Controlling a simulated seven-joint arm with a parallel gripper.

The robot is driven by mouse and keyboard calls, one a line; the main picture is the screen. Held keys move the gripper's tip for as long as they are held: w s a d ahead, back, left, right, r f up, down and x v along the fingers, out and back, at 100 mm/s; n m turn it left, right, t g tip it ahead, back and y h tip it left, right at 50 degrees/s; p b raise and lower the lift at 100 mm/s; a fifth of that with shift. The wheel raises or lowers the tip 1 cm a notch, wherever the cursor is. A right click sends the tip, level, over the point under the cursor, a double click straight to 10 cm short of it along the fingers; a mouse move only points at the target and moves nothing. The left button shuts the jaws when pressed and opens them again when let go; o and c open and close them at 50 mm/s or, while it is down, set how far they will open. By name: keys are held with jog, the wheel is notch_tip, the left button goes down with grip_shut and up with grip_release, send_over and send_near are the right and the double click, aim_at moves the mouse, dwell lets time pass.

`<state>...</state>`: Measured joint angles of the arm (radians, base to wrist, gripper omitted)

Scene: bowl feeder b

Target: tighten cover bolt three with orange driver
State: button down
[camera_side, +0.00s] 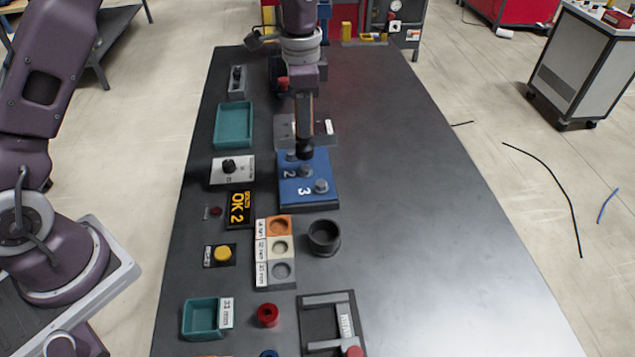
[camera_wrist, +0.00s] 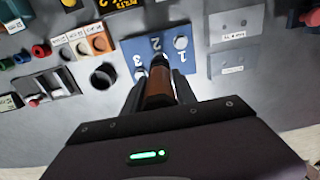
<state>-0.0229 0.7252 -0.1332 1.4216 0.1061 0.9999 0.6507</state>
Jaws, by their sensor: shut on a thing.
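My gripper (camera_side: 304,92) is shut on the orange driver (camera_side: 304,108), which points down with a dark socket at its lower end. In the wrist view the driver (camera_wrist: 158,88) stands between the fingers. The blue cover plate (camera_side: 293,192) lies below, marked 2 and 3 in the side view; the wrist view also shows a 1. Bolt three (camera_side: 321,186) is uncovered at the plate's near end, away from the driver. The socket hides part of the plate's middle in the wrist view; contact cannot be told.
A grey block (camera_wrist: 235,35) lies beside the plate. A dark round cup (camera_side: 323,237) and a three-colour socket holder (camera_side: 259,267) stand nearer. A black display reading OK 2 (camera_side: 239,208) and a teal tray (camera_side: 233,125) lie left. The table's right side is clear.

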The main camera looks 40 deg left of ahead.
dwell(0.5)
notch_tip(320, 180, up, 2)
send_over(320, 183)
jog(key=shift+w+r, duration=0.1)
jog(key=shift+r, duration=0.1)
jog(key=shift+f, duration=2.45)
jog(key=shift+f, duration=1.55)
dwell(1.5)
jog(key=shift+r, duration=2.85)
